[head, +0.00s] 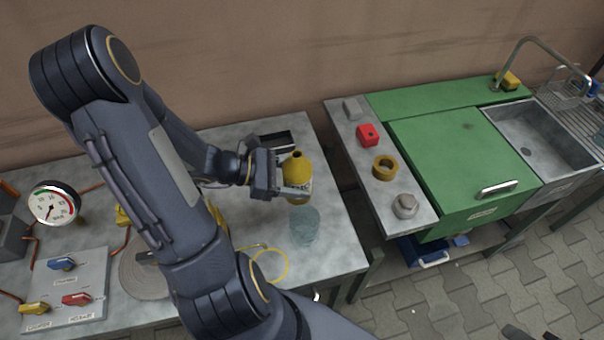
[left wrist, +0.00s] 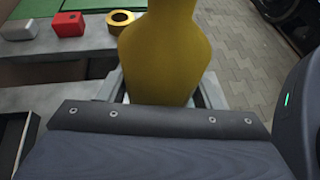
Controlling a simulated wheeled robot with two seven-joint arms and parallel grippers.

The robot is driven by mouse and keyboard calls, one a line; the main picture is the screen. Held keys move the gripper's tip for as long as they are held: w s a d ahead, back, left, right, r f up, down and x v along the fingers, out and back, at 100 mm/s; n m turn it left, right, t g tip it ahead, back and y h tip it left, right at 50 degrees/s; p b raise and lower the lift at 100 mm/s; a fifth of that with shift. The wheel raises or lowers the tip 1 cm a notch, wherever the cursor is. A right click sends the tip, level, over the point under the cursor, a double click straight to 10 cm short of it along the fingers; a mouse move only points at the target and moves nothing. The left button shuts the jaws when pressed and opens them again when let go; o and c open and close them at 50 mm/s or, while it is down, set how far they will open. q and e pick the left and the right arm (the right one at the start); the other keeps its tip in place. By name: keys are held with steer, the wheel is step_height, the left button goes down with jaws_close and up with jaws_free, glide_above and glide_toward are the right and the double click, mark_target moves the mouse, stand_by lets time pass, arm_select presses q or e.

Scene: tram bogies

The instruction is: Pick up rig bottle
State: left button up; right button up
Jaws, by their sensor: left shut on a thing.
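The rig bottle is a yellow bottle with a rounded shoulder and a narrow neck (head: 297,168). It is upright above the grey metal bench (head: 340,245). My left gripper (head: 294,190) is shut on it, with the fingers around its body. In the left wrist view the yellow bottle (left wrist: 163,55) stands between the fingers, and its lower part is hidden behind my gripper. I cannot tell whether its base touches the bench. My right gripper is not in view.
A clear glass (head: 304,226) stands just below the bottle on the bench. A dark tray (head: 270,140) lies behind it. A yellow ring of cord (head: 270,266) lies near the front. Across a gap, a second bench holds a red block (head: 367,135) and a brass ring (head: 384,167).

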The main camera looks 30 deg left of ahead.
mark_target(291, 174)
arm_select(q)
steer(key=shift+s+d+r, duration=0.1)
steer(key=shift+s+r, duration=0.2)
steer(key=shift+s, duration=0.35)
steer(key=shift+s+r, duration=0.3)
steer(key=shift+s, duration=0.3)
steer(key=shift+s+d+r, duration=0.1)
steer(key=shift+s+r, duration=0.2)
steer(key=shift+s, duration=0.35)
steer(key=shift+s, duration=0.15)
step_height(291, 174, up, 4)
steer(key=p, duration=0.2)
steer(key=shift+f+p, duration=0.15)
steer(key=shift+p, duration=0.25)
steer(key=shift+w+r+p, duration=0.6)
steer(key=shift+r+p, duration=0.2)
steer(key=shift+r, duration=0.05)
steer(key=shift+w, duration=0.35)
steer(key=w+d+f+b, duration=0.2)
steer(key=w+d+f, duration=0.1)
steer(key=w+f, duration=0.3)
steer(key=w+d+f+b, duration=0.2)
steer(key=w+d+f, duration=0.2)
steer(key=w, duration=0.5)
steer(key=shift+w+d+f+m+g+b, duration=0.15)
steer(key=shift+w+f+m+g+b, duration=0.2)
steer(key=shift+f, duration=0.6)
